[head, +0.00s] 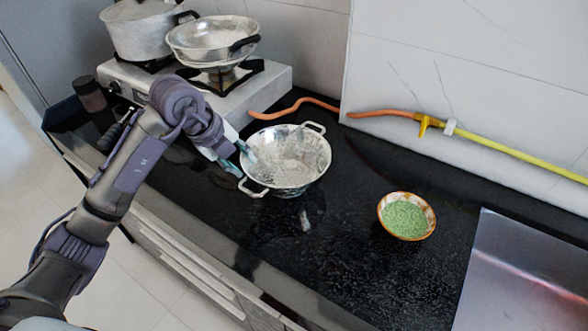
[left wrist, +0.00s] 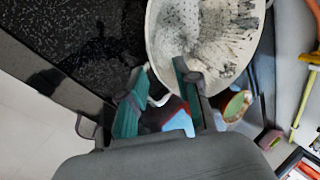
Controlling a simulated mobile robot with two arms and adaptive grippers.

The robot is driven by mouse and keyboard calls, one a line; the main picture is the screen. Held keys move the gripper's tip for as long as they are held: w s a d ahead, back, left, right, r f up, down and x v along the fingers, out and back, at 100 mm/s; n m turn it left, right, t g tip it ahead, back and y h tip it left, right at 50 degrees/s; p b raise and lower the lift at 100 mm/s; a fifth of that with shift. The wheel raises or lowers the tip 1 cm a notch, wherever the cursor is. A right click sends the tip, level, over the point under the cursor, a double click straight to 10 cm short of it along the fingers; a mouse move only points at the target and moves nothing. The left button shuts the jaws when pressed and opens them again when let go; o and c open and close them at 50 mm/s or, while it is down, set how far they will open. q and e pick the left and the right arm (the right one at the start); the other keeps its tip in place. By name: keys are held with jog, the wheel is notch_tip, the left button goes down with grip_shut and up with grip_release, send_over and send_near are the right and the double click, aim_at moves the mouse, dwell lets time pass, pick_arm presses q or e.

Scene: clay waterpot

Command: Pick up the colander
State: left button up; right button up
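The colander (head: 290,160), a metal bowl with small holes and two loop handles, sits upright on the black counter. My left gripper (head: 241,158) is at its left rim in the head view. In the left wrist view, the colander (left wrist: 205,35) fills the top middle. The teal fingers of my left gripper (left wrist: 160,80) are apart there; one overlaps the colander's rim and the other is outside it. Part of a handle shows between the fingers. Whether either finger touches the colander I cannot tell. My right gripper is in neither view.
A bowl of green grains (head: 405,217) stands to the right on the counter (head: 345,260), near a sink (head: 525,280). Behind are a stove (head: 270,82), a pot (head: 143,30) and a pan (head: 212,38). An orange hose (head: 295,104) runs behind the colander.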

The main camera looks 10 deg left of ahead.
pick_arm(q)
jog(key=x, duration=0.5)
jog(key=p+x, duration=0.1)
jog(key=x, duration=0.3)
jog(key=shift+s+d+f, duration=0.1)
jog(key=shift+d+f, duration=0.1)
jog(key=shift+c, duration=0.3)
grip_shut()
jog(key=shift+r, duration=0.1)
